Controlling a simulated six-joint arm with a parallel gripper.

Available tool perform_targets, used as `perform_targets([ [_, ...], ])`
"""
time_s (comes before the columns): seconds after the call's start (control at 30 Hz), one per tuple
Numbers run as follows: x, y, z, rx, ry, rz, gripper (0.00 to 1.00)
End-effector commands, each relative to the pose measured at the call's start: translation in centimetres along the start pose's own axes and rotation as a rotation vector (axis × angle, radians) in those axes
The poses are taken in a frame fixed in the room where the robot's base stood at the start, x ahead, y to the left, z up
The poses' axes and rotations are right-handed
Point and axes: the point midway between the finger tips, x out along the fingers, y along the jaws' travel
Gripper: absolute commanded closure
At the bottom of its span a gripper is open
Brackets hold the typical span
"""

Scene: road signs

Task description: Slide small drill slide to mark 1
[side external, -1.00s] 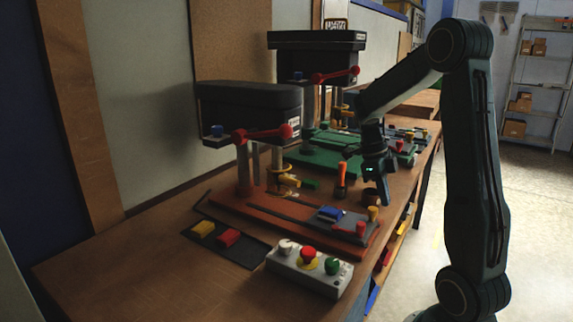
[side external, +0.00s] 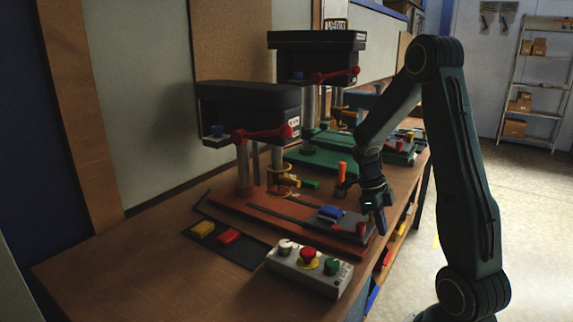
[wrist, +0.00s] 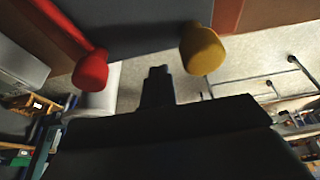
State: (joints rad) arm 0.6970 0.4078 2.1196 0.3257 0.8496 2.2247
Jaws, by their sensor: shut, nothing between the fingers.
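The small drill (side external: 250,110) is the nearer press, with a dark head and a reddish-brown base (side external: 260,224). Its grey slide (side external: 312,226) lies on the base and carries a blue block (side external: 331,212). A red knob (side external: 361,230) stands at the slide's outer end. The wrist view shows the grey slide (wrist: 140,25) with a red knob (wrist: 91,70) and a yellow knob (wrist: 203,48). My gripper (side external: 379,228) is shut and empty at this end; in the wrist view its tips (wrist: 157,72) lie between the knobs' directions, apart from both. Mark 1 is not readable.
A control box (side external: 308,270) with coloured buttons stands in front. A dark tray (side external: 228,244) holds a yellow and a red block. A larger drill (side external: 315,55) with a green base stands behind. An orange upright handle (side external: 342,173) is close to my wrist.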

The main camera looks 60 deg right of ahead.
Motion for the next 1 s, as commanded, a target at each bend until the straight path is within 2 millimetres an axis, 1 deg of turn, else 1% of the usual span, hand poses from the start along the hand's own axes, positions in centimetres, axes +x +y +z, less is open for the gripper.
perform_targets([
  [0.1,-0.3,0.0,0.9,0.000,0.000,0.000,1.00],
  [0.2,-0.5,0.0,1.2,0.000,-0.001,0.000,1.00],
  [0.67,-0.6,0.0,1.6,0.000,0.000,0.000,1.00],
  [0.77,-0.8,0.0,2.2,-0.001,0.001,0.001,1.00],
  [0.87,-1.2,0.0,3.5,-0.003,-0.001,-0.002,1.00],
  [1.0,-1.9,-0.1,5.6,-0.004,-0.001,-0.003,1.00],
])
